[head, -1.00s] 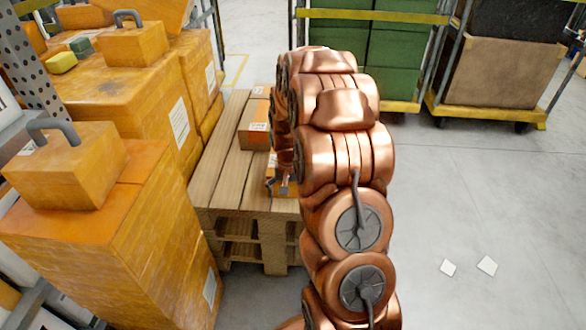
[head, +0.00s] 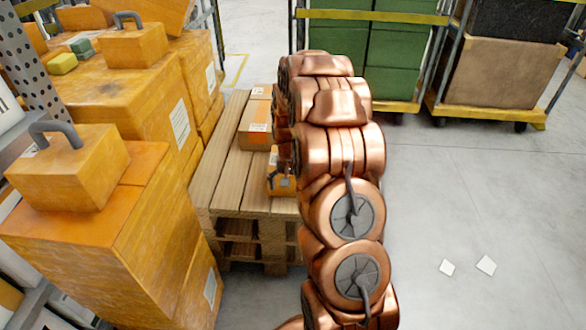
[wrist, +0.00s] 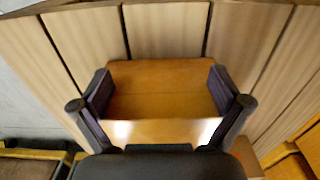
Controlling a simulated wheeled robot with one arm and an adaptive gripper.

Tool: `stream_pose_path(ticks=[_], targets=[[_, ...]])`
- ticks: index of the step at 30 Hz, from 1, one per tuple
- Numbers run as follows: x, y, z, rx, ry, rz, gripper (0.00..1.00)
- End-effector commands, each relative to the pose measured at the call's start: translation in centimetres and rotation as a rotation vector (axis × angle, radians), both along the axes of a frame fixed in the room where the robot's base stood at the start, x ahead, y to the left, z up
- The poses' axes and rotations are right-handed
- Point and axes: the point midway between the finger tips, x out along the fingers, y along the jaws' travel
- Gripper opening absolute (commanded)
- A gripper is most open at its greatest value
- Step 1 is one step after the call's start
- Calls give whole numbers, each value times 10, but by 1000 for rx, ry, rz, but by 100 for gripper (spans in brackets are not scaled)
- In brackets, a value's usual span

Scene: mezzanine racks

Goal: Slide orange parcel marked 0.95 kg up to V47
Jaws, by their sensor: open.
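In the wrist view an orange-brown parcel (wrist: 160,92) lies on wooden slats between the two dark fingers of my gripper (wrist: 160,88). The gripper is open, with one finger at each side of the parcel. I cannot tell whether the fingers touch it. In the head view several orange parcels rest on a wooden pallet: a middle one (head: 255,128) with a pale label, and a nearer one (head: 276,183) partly behind my arm. Their weight markings are too small to read. No V47 mark is legible.
Large orange cases with grey handles (head: 88,170) stand close along the left. Green crates (head: 398,55) on a yellow-edged cart and a brown box (head: 500,78) on another cart stand at the back. The grey floor at right is open, with two white squares (head: 486,266).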

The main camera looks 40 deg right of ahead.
Motion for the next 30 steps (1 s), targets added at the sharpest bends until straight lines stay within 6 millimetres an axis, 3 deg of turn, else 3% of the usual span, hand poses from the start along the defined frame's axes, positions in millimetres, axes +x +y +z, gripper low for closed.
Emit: stream_pose_path(ticks=[30], targets=[[31,-27,1,-1,-1,0,100]])
